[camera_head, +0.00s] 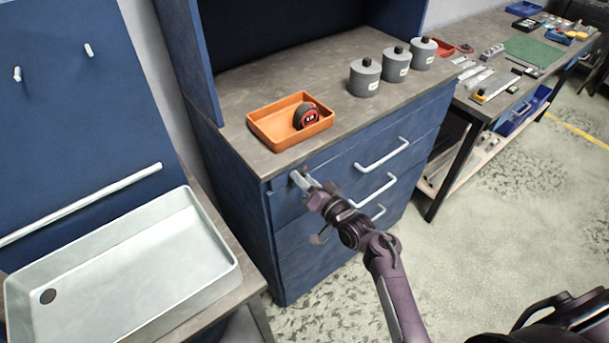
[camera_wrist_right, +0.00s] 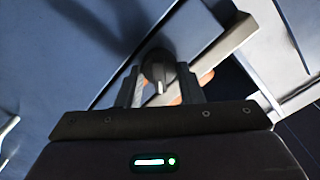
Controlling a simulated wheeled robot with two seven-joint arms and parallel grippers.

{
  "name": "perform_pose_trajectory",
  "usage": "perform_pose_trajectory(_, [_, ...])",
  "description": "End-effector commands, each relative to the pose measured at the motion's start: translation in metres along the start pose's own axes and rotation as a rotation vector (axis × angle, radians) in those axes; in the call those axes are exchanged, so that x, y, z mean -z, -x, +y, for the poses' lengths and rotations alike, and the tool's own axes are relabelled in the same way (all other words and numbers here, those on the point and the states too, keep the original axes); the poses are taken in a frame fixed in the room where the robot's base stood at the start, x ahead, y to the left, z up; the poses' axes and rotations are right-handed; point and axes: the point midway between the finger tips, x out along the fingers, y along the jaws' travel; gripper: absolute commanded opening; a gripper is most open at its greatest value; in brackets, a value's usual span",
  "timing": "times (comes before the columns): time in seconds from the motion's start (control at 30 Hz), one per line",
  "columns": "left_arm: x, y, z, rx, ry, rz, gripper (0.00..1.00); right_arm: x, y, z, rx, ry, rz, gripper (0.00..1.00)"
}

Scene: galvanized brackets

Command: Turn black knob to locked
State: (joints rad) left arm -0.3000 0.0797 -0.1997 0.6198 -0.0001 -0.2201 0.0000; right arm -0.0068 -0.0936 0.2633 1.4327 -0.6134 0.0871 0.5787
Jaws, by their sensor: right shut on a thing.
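The black knob (camera_wrist_right: 157,66) shows in the right wrist view as a round dark knob with a light pointer mark, which points toward the bottom of that picture. My right gripper (camera_wrist_right: 160,86) has one finger on each side of it and is shut on it. No lock label is readable. My left gripper is not in view.
White drawer handles (camera_head: 382,153) stick out right of my gripper. On the worktop are an orange tray (camera_head: 262,137) with a tape measure (camera_head: 306,116) and grey canisters (camera_head: 365,78). A pale basin (camera_head: 215,240) stands at left. The floor at right is open.

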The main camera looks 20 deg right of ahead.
Motion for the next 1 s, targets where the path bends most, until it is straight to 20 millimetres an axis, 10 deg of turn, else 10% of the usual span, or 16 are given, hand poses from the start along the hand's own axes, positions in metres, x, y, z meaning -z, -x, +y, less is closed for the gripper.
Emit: perform_pose_trajectory(1.0, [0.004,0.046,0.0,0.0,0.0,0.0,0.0,0.001,0.0,0.002,0.001,-0.788,0.002,0.11])
